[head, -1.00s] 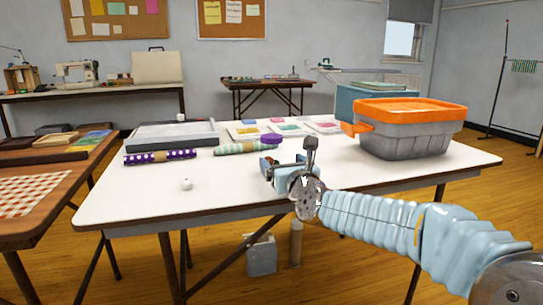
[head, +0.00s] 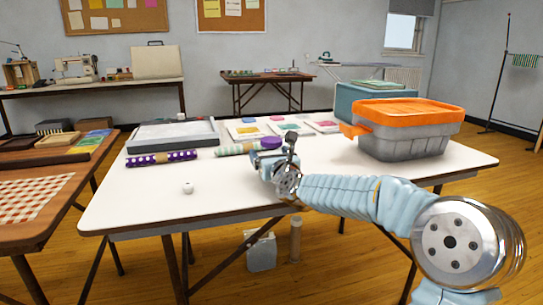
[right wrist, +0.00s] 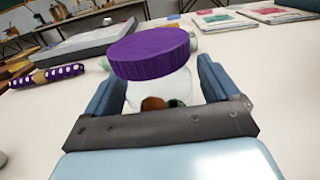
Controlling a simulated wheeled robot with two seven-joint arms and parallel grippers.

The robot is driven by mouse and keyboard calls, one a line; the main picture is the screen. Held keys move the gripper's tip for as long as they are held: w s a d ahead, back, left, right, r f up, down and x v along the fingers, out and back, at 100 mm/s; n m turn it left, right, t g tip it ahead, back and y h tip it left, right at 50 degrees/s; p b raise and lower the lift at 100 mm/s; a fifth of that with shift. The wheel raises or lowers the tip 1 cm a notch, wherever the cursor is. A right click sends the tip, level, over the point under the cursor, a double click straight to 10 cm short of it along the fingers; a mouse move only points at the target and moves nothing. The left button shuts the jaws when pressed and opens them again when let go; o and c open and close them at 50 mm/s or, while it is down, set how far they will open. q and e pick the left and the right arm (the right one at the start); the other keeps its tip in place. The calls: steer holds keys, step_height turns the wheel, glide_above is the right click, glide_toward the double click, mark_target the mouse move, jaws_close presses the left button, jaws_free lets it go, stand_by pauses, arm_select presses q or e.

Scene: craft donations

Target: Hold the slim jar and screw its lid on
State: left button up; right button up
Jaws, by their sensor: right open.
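The jar (right wrist: 172,86) stands upright on the white table, clear to whitish with brown and green contents low inside. A wide purple lid (right wrist: 150,52) sits on its top; I cannot tell whether it is screwed down. The lid also shows in the head view (head: 271,142), with the jar mostly hidden behind my gripper. My right gripper (head: 267,162) is open and low over the table. In the right wrist view its fingers (right wrist: 157,78) stand on either side of the jar, below the lid, with gaps showing. My left gripper is not in view.
A purple dotted roll (head: 162,158) and a pale green roll (head: 234,150) lie left of the jar. A grey tray (head: 172,136) and flat packets (head: 243,132) lie behind. An orange-lidded grey bin (head: 408,140) stands right.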

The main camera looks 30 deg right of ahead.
steer(key=shift+w, duration=0.3)
steer(key=c, duration=1.2)
steer(key=shift+o, duration=0.2)
steer(key=shift+r, duration=0.1)
